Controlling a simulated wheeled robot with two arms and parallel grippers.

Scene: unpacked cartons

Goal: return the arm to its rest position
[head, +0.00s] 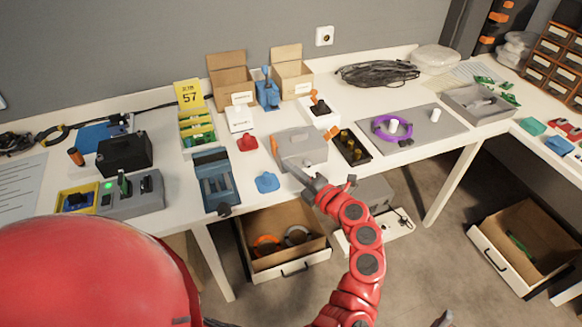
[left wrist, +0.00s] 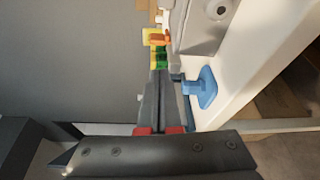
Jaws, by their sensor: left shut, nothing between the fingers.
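My left gripper (head: 294,167) reaches over the front part of the white table (head: 335,85), at the front of a grey box (head: 299,143). Its fingers are closed together with nothing between them. In the left wrist view the shut fingers (left wrist: 161,80) point away from the camera, with a blue knobbed piece (left wrist: 205,88) to their right. That blue piece (head: 267,182) lies on the table left of the gripper in the head view. My red arm rises from the lower middle of the head view.
A blue-grey device (head: 216,181) stands at the table's front edge. A grey mat (head: 420,127) with a purple ring (head: 378,127) lies right of the gripper. Below are an open drawer (head: 262,258) and another open drawer (head: 500,268). Floor shows between them.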

